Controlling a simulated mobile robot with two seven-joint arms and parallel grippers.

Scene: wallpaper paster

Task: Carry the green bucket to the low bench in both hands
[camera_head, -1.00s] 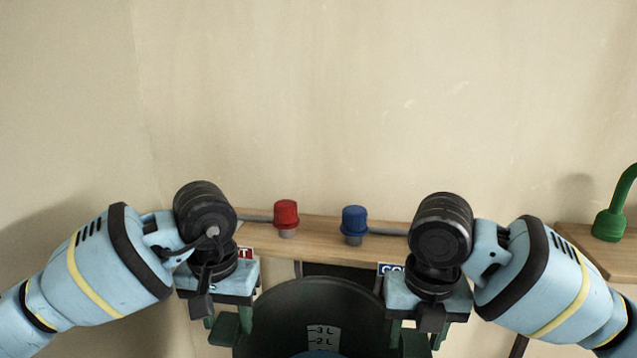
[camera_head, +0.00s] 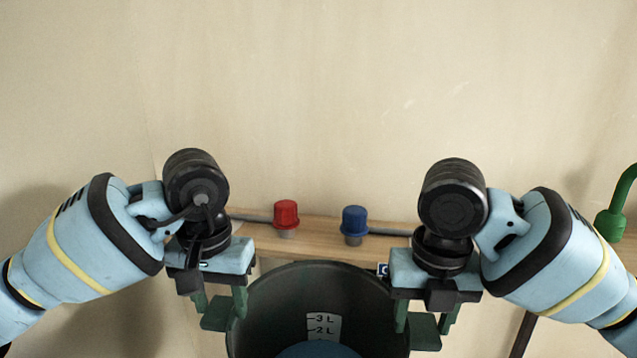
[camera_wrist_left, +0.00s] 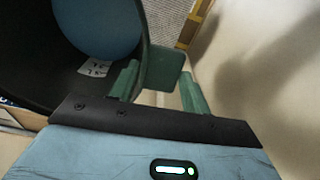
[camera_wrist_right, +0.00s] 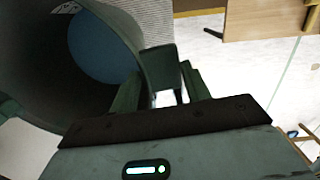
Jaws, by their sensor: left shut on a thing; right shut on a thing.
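The green bucket (camera_head: 262,300) is below the head camera, its mouth facing up, its lower part cut off by the frame. Inside are a pale litre scale (camera_head: 322,328) and a blue round surface (camera_head: 318,350). My left gripper (camera_head: 219,304) is shut on the tab at the bucket's left side; the tab shows between its fingers in the left wrist view (camera_wrist_left: 165,68). My right gripper (camera_head: 425,318) is shut on the right tab, seen in the right wrist view (camera_wrist_right: 160,68). I cannot pick out the low bench with certainty.
A wooden shelf (camera_head: 310,240) runs along the wall behind the bucket, with a red knob (camera_head: 286,214) and a blue knob (camera_head: 354,222). A green curved spout (camera_head: 612,222) stands at the right. A wooden piece of furniture (camera_wrist_right: 262,18) shows in the right wrist view.

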